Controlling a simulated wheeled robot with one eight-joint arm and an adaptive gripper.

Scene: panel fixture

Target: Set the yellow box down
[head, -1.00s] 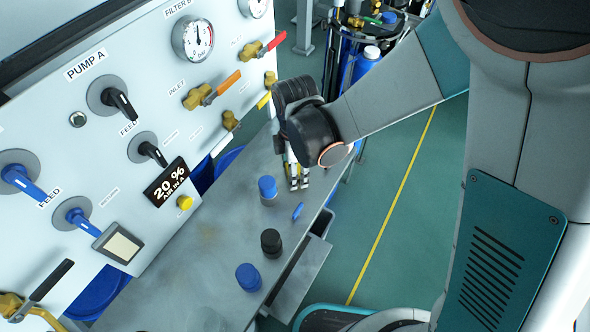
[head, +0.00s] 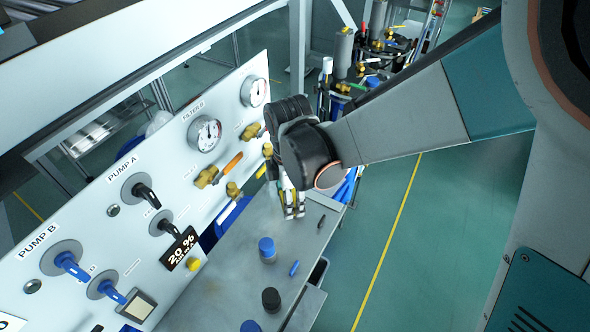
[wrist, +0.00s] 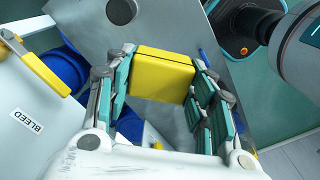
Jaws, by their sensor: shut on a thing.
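My gripper (wrist: 160,85) is shut on the yellow box (wrist: 165,72), which sits between its two finger pads in the wrist view. In the head view my gripper (head: 292,210) points down over the far part of the grey metal table (head: 225,280). The box is mostly hidden behind my wrist there. I cannot tell whether the box touches the table or is a little above it.
The panel (head: 130,240) with knobs, gauges and valves stands left of the table. A blue-capped jar (head: 267,250), a black jar (head: 271,299), a blue marker (head: 294,268) and a dark marker (head: 321,221) are on the table. Its right edge drops to green floor.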

